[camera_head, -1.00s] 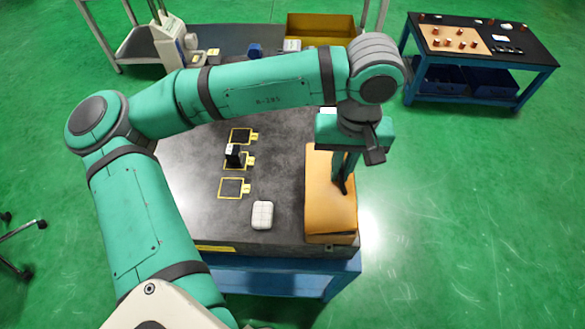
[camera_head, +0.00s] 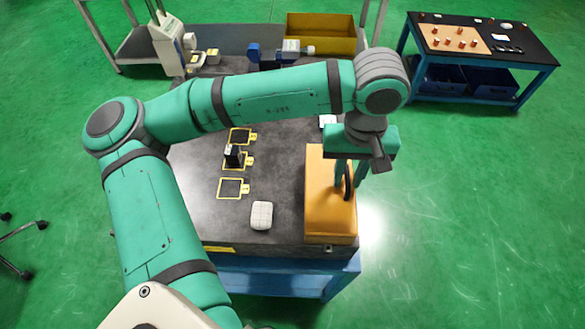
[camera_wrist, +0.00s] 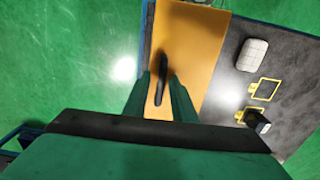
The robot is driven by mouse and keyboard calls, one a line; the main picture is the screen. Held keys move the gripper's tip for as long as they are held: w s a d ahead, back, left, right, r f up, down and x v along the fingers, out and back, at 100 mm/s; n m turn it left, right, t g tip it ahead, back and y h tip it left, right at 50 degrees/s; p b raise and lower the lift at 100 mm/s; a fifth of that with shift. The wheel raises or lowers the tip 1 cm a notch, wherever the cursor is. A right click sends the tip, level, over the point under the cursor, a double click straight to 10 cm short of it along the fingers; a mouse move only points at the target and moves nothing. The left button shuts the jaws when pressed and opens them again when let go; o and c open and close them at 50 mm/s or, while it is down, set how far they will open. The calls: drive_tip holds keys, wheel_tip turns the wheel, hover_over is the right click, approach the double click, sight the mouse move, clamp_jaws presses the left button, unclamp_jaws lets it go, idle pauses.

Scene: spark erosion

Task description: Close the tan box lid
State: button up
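The tan box (camera_head: 325,210) sits at the right edge of the dark table. Its lid (camera_wrist: 200,50) looks flat over the top, with no gap that I can see; the far end is partly hidden by my arm. A black handle (camera_wrist: 160,85) stands on the lid. My gripper (camera_head: 350,183) points down over the lid, with its fingers apart on either side of the handle. In the wrist view the gripper (camera_wrist: 161,85) shows space between the fingers and the handle.
A white rounded case (camera_head: 261,215) lies left of the box. Yellow-outlined squares (camera_head: 230,188) mark the dark table, and a small black block (camera_head: 232,155) stands in one. A yellow bin (camera_head: 320,32) is behind. Open green floor lies to the right.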

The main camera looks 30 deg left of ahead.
drive_tip(key=shift+a+r, duration=0.1)
drive_tip(key=shift+r, duration=3.45)
